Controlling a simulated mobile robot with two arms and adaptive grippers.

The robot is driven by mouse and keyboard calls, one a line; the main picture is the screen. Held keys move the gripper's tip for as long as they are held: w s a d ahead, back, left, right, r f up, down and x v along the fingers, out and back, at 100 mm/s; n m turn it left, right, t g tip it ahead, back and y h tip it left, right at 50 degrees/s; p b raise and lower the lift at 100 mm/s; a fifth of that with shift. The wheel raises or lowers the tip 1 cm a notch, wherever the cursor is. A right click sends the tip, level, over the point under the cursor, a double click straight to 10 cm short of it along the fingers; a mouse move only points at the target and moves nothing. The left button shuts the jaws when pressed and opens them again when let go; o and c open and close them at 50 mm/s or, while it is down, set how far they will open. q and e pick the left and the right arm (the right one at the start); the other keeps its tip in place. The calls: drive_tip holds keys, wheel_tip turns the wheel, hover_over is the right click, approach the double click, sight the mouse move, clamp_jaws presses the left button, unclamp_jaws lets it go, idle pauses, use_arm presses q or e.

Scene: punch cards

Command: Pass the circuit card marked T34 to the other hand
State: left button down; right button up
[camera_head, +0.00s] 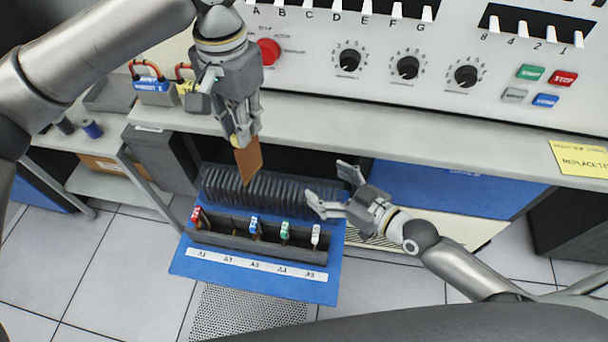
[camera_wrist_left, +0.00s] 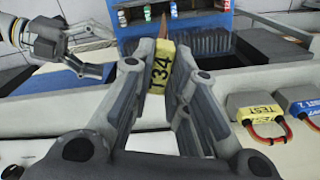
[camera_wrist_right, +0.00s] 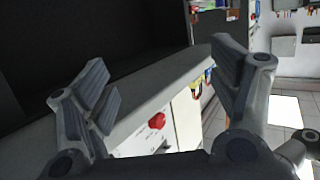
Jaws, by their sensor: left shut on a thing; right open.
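The circuit card marked T34 is a brown board (camera_head: 248,162) with a yellow labelled end. My left gripper (camera_head: 240,135) is shut on its yellow end, and the board hangs down above the blue drawer. In the left wrist view, the yellow end (camera_wrist_left: 160,72) reading "T34" sits between my left fingers (camera_wrist_left: 163,60). My right gripper (camera_head: 328,190) is open and empty, to the right of the card and lower in the head view, with a gap between them. The right wrist view shows its fingers (camera_wrist_right: 155,90) spread, with no card between them.
The pulled-out blue drawer (camera_head: 318,290) holds a card rack (camera_head: 258,243) with red, blue, green and white-topped cards. A grey shelf edge (camera_head: 330,135) runs behind, below the switch panel. A yellow note (camera_head: 582,158) is at right. Padlock-like test modules (camera_head: 153,90) stand at left.

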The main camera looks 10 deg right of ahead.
sight(247, 153)
drive_tip(key=s+a+r+n+y, duration=0.1)
drive_tip(key=s+a+r+y, duration=0.2)
drive_tip(key=r, duration=0.5)
drive_tip(key=s+a+r+n+y, duration=0.2)
drive_tip(key=s+a+r, duration=0.2)
drive_tip(key=r, duration=0.3)
drive_tip(key=shift+g, duration=0.4)
drive_tip(key=shift+x, duration=6)
drive_tip(key=c, duration=1.1)
use_arm(q)
drive_tip(key=c, duration=1.3)
unclamp_jaws()
